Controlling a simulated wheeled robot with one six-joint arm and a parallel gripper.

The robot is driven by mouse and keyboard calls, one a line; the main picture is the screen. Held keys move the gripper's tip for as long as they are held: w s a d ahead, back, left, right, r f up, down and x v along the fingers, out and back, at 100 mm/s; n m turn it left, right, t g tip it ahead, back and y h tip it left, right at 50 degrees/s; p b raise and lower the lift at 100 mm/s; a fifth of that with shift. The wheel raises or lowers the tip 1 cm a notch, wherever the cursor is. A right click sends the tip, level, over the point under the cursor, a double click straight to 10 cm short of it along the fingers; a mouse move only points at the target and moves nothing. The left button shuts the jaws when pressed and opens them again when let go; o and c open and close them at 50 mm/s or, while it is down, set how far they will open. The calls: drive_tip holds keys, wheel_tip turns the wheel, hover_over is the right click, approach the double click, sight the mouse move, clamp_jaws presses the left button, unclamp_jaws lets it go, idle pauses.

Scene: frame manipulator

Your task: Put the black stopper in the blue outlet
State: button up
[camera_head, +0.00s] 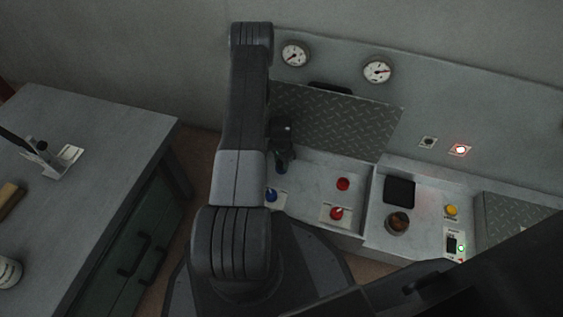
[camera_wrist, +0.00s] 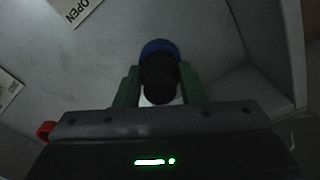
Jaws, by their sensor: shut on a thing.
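In the wrist view, my gripper (camera_wrist: 160,88) has its green fingers shut on the round black stopper (camera_wrist: 158,76). The blue outlet (camera_wrist: 160,47) shows as a rounded rim just beyond the stopper, in line with it. The stopper covers most of the outlet, so I cannot tell whether they touch or how deep the stopper sits. In the head view, my gripper (camera_head: 284,160) is small and dark, low over the left part of the console near the tread plate. The stopper and outlet cannot be made out there.
A blue knob (camera_head: 271,195) and red knobs (camera_head: 336,213) are on the console near my gripper. The raised tread plate (camera_head: 335,120) stands behind it. A black square (camera_head: 399,191) and a brown round thing (camera_head: 397,223) lie to the right. A workbench (camera_head: 95,130) stands left.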

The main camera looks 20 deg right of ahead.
drive_tip(key=shift+f+b, duration=0.35)
drive_tip(key=shift+f, duration=0.05)
drive_tip(key=o, duration=1)
drive_tip(key=shift+r, duration=0.1)
wheel_tip(320, 180, up, 13)
drive_tip(key=p, duration=0.5)
drive_tip(key=shift+p, duration=0.4)
